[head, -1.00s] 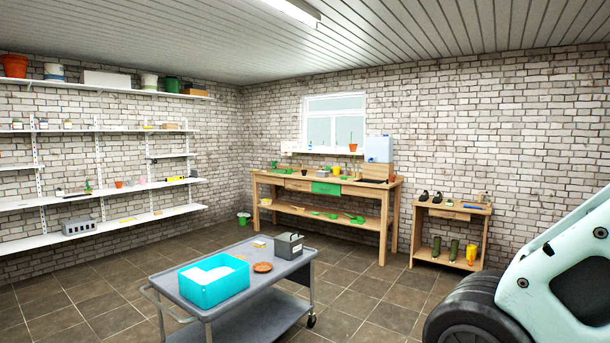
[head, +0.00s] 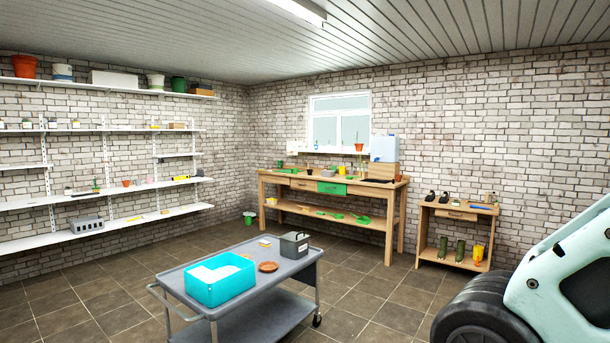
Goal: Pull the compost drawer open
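The wooden workbench (head: 404,205) stands against the back wall under the window. A wooden drawer front (head: 303,185) and a green panel (head: 331,188) sit side by side under its top. Both look closed, but they are small at this distance. A smaller side table (head: 430,206) to the right has one wooden drawer front (head: 456,215), which also looks closed. No label is readable, so I cannot tell which one is the compost drawer. My gripper is out of view.
A grey cart (head: 262,283) with a cyan tub (head: 220,288), a grey box (head: 294,245) and a brown dish stands in the foreground, between me and the workbench. Shelves line the left wall. Tiled floor (head: 375,290) is clear right of the cart.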

